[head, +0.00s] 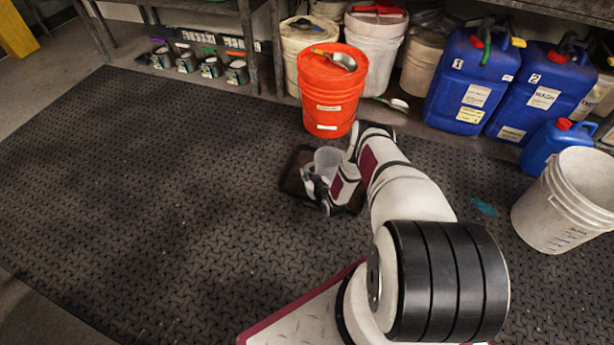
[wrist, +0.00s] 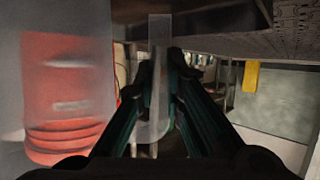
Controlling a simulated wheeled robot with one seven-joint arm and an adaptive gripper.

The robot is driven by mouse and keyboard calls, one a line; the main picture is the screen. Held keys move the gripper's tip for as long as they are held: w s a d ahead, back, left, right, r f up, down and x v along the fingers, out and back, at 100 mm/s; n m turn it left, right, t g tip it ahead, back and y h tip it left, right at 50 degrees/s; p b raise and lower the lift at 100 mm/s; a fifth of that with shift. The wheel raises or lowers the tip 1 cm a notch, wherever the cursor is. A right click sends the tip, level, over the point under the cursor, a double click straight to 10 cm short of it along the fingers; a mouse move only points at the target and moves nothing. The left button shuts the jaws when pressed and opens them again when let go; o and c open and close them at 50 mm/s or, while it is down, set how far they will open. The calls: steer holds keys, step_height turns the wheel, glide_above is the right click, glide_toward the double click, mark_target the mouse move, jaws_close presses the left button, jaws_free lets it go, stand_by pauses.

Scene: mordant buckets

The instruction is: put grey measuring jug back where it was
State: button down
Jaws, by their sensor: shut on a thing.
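The grey measuring jug (head: 327,160) is a small see-through cup near the middle of the head view. My gripper (head: 318,188) is shut on it at its near side. In the wrist view, a narrow see-through part of the jug (wrist: 160,85) stands between the two fingers, and its hazy body fills the left side. A dark flat tray (head: 292,184) lies on the floor mat under and around the jug in the head view. I cannot tell whether the jug touches the tray. My gripper and arm hide part of both.
An orange bucket (head: 330,95) with a metal scoop (head: 337,60) on its lid stands just behind. White buckets (head: 375,45) and blue canisters (head: 468,85) line the back under a bench. A white pail (head: 560,205) stands at right. The black mat (head: 150,190) at left is clear.

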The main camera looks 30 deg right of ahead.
steer(key=c, duration=2.1)
jaws_free()
steer(key=shift+f, duration=0.2)
steer(key=o, duration=0.4)
steer(key=shift+r, duration=0.1)
